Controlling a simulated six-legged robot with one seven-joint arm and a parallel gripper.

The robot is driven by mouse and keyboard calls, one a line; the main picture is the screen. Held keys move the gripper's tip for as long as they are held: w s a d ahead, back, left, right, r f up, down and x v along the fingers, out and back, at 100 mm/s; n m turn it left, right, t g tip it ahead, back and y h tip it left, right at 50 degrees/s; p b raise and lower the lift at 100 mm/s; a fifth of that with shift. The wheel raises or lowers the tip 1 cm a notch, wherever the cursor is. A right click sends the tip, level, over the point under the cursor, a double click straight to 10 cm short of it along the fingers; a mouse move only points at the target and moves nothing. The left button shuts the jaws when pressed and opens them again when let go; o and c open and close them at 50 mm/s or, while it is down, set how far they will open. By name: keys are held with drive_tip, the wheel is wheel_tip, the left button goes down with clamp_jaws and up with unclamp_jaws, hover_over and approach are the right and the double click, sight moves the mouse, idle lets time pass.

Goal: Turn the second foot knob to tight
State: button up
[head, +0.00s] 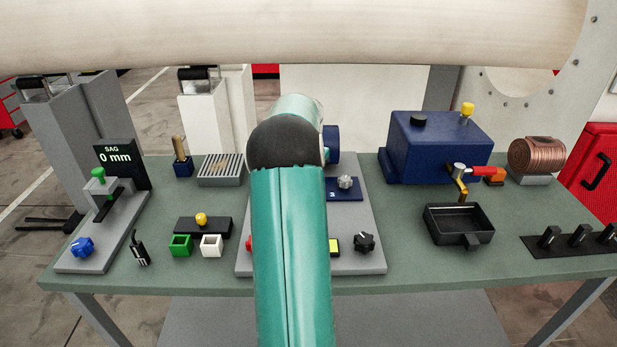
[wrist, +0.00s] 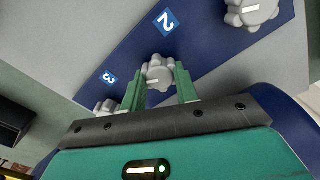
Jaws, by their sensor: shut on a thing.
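The second foot knob (wrist: 158,70) is a grey lobed knob on a blue plate (wrist: 208,32), below a label marked 2 (wrist: 166,20) in the wrist view. A pale pointer mark shows on its face. My gripper (wrist: 159,76) is shut on this knob, with one green finger on each side. A similar grey knob (wrist: 252,12) is at the upper right, and another (wrist: 108,107), near the label 3 (wrist: 108,77), is at the lower left, partly behind my gripper. In the head view my arm hides my gripper and the held knob; one grey knob (head: 346,182) shows beside it.
The grey base plate (head: 372,228) carries a black knob (head: 364,242) and a yellow block (head: 334,247). A blue box (head: 438,147) and a black tray (head: 458,223) stand to the right. A SAG display (head: 116,158) reads 0 mm. A large pale cylinder (head: 300,35) hangs above.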

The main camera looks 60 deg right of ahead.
drive_tip(key=o, duration=1)
wheel_tip(320, 180, up, 14)
drive_tip(key=shift+f, duration=0.1)
